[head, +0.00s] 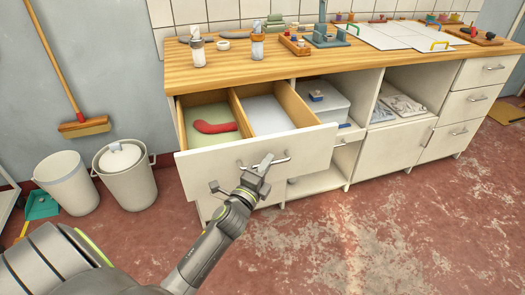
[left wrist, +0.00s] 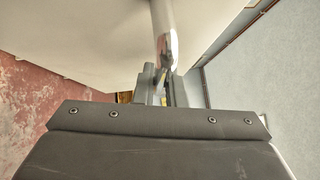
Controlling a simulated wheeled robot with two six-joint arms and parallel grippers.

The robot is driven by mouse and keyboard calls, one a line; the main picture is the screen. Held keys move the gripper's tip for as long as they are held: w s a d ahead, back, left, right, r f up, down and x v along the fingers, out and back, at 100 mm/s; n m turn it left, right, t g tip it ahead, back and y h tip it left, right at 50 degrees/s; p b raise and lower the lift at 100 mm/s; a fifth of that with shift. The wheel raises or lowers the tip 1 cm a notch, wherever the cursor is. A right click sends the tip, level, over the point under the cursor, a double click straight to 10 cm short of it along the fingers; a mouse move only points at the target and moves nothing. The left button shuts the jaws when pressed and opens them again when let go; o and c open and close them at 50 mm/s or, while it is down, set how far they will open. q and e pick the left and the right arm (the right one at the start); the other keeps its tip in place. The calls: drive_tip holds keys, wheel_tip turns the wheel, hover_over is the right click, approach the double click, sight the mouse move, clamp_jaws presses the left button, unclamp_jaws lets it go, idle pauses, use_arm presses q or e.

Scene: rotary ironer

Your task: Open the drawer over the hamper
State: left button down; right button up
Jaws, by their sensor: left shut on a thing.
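The wide white drawer (head: 225,155) at the left end of the counter is pulled out. Its inside shows two compartments, with a red curved thing (head: 215,127) in the left one. My left gripper (head: 264,165) is shut on the drawer's metal bar handle (head: 280,160). In the left wrist view the handle (left wrist: 165,35) runs up from between the fingers (left wrist: 160,88). Below the drawer, another handle (head: 215,187) shows at the left; the front there is mostly hidden by the drawer and my arm. My right gripper is not in view.
The wooden countertop (head: 270,68) holds bottles, trays and boards. Open shelves (head: 325,180) and more drawers (head: 470,105) lie to the right. A lidded bin (head: 125,180), an open bin (head: 65,185) and a broom (head: 85,127) stand at the left. The red floor at right is clear.

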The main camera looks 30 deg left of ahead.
use_arm(q)
drive_tip(key=shift+s+d+p, duration=0.35)
drive_tip(key=shift+s+d, duration=0.55)
drive_tip(key=shift+d, duration=0.1)
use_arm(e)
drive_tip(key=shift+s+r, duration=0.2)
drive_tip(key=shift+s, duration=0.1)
use_arm(q)
drive_tip(key=c, duration=1.8)
unclamp_jaws()
drive_tip(key=shift+o, duration=0.2)
